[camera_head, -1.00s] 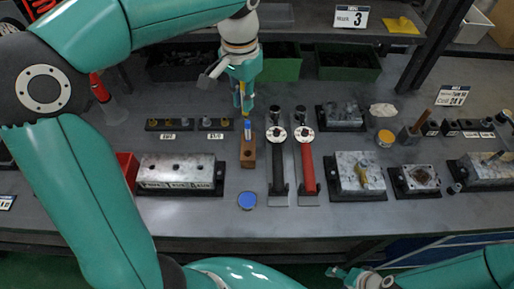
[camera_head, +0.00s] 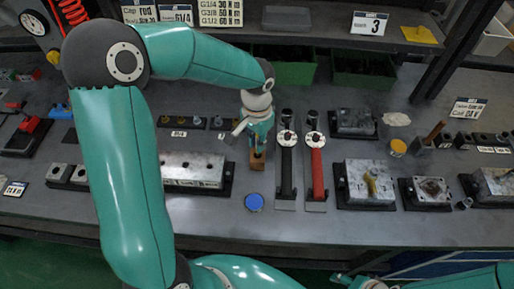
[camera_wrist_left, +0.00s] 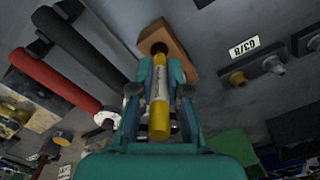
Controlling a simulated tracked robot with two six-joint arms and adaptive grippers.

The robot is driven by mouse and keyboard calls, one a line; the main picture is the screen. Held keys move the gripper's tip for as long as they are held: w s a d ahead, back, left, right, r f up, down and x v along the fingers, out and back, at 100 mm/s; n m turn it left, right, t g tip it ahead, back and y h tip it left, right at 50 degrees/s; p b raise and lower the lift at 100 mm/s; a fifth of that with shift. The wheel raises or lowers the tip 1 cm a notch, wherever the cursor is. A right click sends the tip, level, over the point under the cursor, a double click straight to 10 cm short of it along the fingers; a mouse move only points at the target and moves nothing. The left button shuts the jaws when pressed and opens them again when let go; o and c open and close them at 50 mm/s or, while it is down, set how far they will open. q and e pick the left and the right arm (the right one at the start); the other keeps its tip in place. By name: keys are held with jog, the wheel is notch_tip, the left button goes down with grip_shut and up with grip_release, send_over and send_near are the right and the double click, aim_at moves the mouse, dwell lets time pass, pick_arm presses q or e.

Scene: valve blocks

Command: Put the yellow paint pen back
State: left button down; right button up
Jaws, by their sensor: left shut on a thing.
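The yellow paint pen (camera_wrist_left: 160,105), with a white label, is between the fingers of my left gripper (camera_wrist_left: 160,88) in the left wrist view. The gripper is shut on it. The pen's far end points at the dark hole of the small wooden block (camera_wrist_left: 178,50); I cannot tell how deep it is in. In the head view my left gripper (camera_head: 260,142) is right over the wooden block (camera_head: 257,161) and mostly hides the pen. My right gripper (camera_head: 345,276) shows only in part at the bottom edge.
Black-handled (camera_head: 287,165) and red-handled (camera_head: 317,170) tools lie just right of the block. A long metal valve block (camera_head: 193,169) is to its left. A blue round lid (camera_head: 254,202) lies in front. Small fittings (camera_head: 197,122) stand behind left. The front bench strip is clear.

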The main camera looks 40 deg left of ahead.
pick_arm(q)
jog(key=shift+f, duration=1.85)
jog(key=c, duration=1.2)
grip_release()
jog(key=shift+f, duration=0.1)
jog(key=shift+o, duration=0.2)
notch_tip(320, 180, up, 12)
jog(key=shift+r, duration=0.1)
jog(key=shift+s, duration=0.1)
